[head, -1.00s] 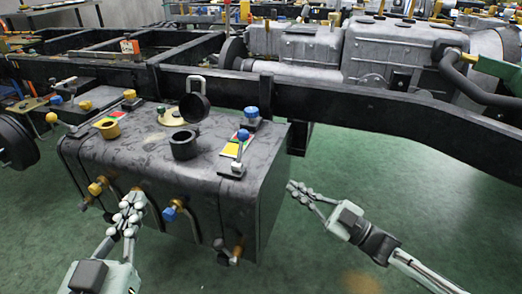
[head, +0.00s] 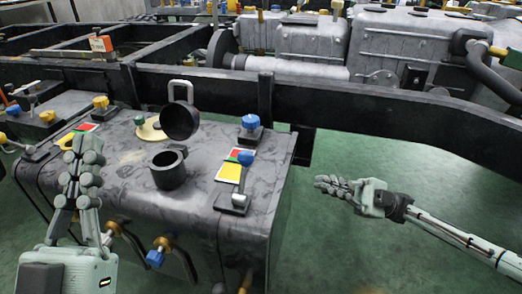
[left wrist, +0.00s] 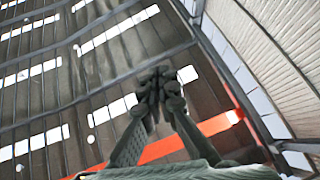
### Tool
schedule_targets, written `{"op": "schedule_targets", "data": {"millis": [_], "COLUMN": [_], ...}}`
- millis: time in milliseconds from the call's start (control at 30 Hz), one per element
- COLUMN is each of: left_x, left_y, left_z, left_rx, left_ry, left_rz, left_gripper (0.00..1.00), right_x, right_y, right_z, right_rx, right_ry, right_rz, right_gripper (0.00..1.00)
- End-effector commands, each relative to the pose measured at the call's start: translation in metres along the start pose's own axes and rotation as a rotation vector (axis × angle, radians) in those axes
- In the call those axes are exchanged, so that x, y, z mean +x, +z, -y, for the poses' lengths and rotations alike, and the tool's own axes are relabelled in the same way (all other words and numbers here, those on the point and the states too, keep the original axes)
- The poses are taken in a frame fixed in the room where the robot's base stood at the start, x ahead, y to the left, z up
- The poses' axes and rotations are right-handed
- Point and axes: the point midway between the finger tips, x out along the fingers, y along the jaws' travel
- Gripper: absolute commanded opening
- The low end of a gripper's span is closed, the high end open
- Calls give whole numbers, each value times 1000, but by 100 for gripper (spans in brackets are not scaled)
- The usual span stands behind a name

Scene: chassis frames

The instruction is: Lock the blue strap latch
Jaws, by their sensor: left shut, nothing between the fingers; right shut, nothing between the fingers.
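A blue-tipped fitting (head: 156,255) is on the front face of the dark tank (head: 125,190), beside a curved strap; I take it to be the blue strap latch, but its lock state is not clear. A brass-coloured fitting (head: 112,228) is to its left. My left gripper (head: 85,145) is shut and empty, pointing up in front of the tank's left part, apart from the blue fitting. The left wrist view shows its shut fingers (left wrist: 160,85) against the ceiling. My right gripper (head: 325,183) is shut and empty, over the green floor right of the tank.
On the tank top are an open filler neck (head: 168,170) with a raised black cap (head: 181,120), a blue-ended lever (head: 240,180) by a coloured card, and a blue knob (head: 250,124). A black frame rail (head: 350,110) runs behind. The floor (head: 370,240) at right is clear.

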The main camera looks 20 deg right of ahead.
Motion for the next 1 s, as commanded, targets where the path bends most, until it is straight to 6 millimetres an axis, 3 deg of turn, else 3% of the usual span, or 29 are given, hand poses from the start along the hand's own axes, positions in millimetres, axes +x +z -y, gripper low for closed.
{"op": "schedule_targets", "data": {"millis": [467, 1000], "left_x": [0, -2], "left_y": [2, 24], "left_z": [0, -4], "left_rx": [-1, -9], "left_ry": [0, 3], "left_rz": [14, 166], "left_gripper": [0, 0], "right_x": [8, 112], "right_y": [-1, -1], "right_z": [0, 0], "right_rx": [0, 0], "right_ry": [0, 1], "right_rz": [-2, -4], "right_gripper": [0, 0]}}
